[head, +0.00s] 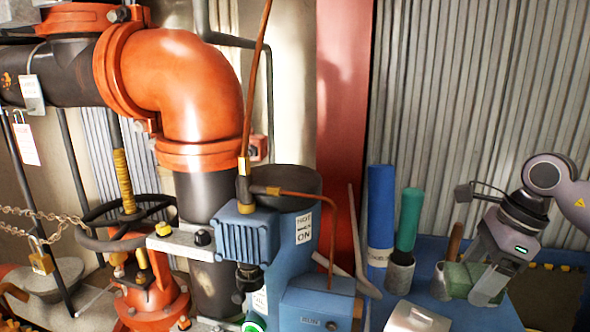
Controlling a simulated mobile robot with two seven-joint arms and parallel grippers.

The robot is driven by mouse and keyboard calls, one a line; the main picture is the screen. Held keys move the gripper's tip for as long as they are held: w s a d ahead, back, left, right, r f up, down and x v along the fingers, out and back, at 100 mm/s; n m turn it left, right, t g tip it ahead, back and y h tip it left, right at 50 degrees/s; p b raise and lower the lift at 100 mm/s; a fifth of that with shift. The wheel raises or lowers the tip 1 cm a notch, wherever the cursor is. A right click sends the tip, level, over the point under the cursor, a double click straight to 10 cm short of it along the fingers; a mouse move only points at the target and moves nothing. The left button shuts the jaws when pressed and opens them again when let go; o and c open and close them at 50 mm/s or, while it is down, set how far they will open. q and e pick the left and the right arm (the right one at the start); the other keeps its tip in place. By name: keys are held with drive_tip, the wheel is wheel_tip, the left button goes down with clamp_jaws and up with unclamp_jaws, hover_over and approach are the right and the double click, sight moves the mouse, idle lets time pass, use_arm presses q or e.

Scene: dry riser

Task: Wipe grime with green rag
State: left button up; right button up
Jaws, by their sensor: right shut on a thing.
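My right gripper (468,283) is at the lower right, over a blue work surface. Its fingers are shut on a folded green rag (459,276), which shows as a dull green block between them. Part of the rag is hidden by the fingers. An orange-brown patch (6,80) marks the dark pipe at the far left edge; I cannot tell whether it is the grime. The gripper and rag are far from this patch. My left gripper is out of view.
A blue pump unit (262,240) and orange elbow pipe (190,85) fill the middle. A blue cylinder (380,215), a green cylinder (409,218) in a grey cup and a white box (416,318) stand left of the gripper. A valve handwheel (105,240) and chain are at left.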

sight(454, 296)
drive_tip(key=a+n+g, duration=0.1)
drive_tip(key=n, duration=0.2)
drive_tip(key=s+a+f+n+g+p, duration=0.1)
drive_tip(key=a+n, duration=0.1)
drive_tip(key=n, duration=0.1)
drive_tip(key=s+a+f+n, duration=0.1)
drive_tip(key=a+n, duration=0.1)
drive_tip(key=n, duration=0.1)
drive_tip(key=shift+s+g+p, duration=0.1)
drive_tip(key=shift+g+p, duration=0.3)
drive_tip(key=s+a+f+n+g+h+p, duration=0.1)
drive_tip(key=s+a+n, duration=0.4)
drive_tip(key=n, duration=0.8)
drive_tip(key=shift+a+f+g+h+p, duration=0.4)
drive_tip(key=shift+f+h+p, duration=0.35)
drive_tip(key=shift+f+h, duration=0.3)
drive_tip(key=shift+r, duration=0.1)
drive_tip(key=shift+w+d, duration=0.1)
drive_tip(key=shift+d, duration=0.05)
